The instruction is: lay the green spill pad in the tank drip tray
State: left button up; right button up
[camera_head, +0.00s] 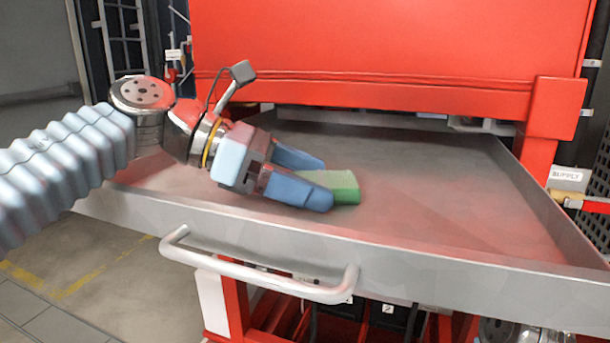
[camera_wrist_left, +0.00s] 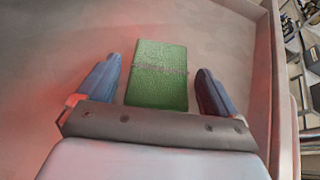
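The green spill pad (camera_head: 341,187) lies flat on the floor of the metal drip tray (camera_head: 430,200), below the red tank. My left gripper (camera_head: 325,181) is down in the tray beside the pad, its two blue fingers low over the tray floor. In the left wrist view the pad (camera_wrist_left: 158,76) sits between the open fingers (camera_wrist_left: 158,92), with a clear gap on each side. The fingers do not touch it. In the head view the near finger hides part of the pad.
The red tank (camera_head: 380,45) hangs over the back of the tray. A grey handle (camera_head: 262,280) sticks out from the tray's front wall. The tray floor to the right of the pad is clear. A SUPPLY label (camera_head: 566,174) is at the right.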

pick_arm(q)
jog(key=shift+r, duration=0.2)
jog(key=v, duration=1.2)
jog(key=shift+f, duration=0.1)
dwell(0.8)
